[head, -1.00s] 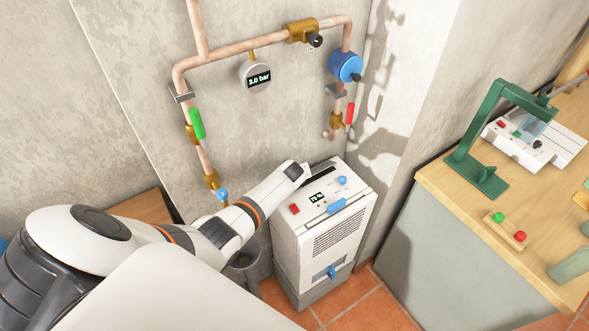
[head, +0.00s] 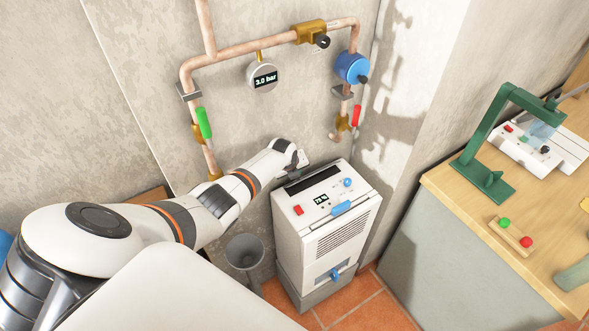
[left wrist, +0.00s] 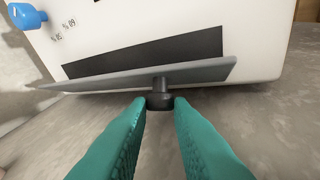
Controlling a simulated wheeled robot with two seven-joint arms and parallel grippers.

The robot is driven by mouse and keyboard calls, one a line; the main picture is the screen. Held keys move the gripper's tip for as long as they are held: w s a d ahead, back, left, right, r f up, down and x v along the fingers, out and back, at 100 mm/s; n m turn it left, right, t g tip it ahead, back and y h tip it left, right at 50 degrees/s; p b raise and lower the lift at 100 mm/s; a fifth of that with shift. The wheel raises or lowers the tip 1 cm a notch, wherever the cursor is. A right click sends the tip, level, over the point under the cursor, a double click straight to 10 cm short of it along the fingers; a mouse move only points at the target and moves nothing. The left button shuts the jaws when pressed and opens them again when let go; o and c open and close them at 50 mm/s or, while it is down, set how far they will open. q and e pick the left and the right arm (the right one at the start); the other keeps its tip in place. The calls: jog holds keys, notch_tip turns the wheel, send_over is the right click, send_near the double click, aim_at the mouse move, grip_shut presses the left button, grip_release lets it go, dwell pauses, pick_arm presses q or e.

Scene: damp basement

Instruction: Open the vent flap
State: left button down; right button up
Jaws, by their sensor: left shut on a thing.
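The vent flap (left wrist: 115,82) is a thin grey plate with a dark knob (left wrist: 160,99), seen in the left wrist view. It stands tilted up from the white top of a box-shaped unit (head: 330,220), and the dark vent slot (left wrist: 190,50) shows uncovered beyond it. In the head view the slot (head: 313,179) is a dark strip at the back of the unit's top. My left gripper (left wrist: 159,104), with green fingers, is shut on the knob. In the head view my left gripper (head: 298,156) is at the unit's back edge, and its fingertips are hidden. My right gripper is out of view.
Copper pipes with a gauge (head: 262,77) and a blue regulator (head: 351,68) run along the wall behind. A wooden workbench (head: 455,200) with a green stand (head: 487,172) is at the right.

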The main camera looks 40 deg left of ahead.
pick_arm(q)
jog(key=c, duration=1.3)
grip_release()
jog(key=shift+s+r+p, duration=0.2)
jog(key=shift+r+p, duration=0.1)
jog(key=shift+r, duration=0.2)
jog(key=v, duration=1)
jog(key=shift+s+d+r, duration=0.1)
jog(key=shift+s+r, duration=0.2)
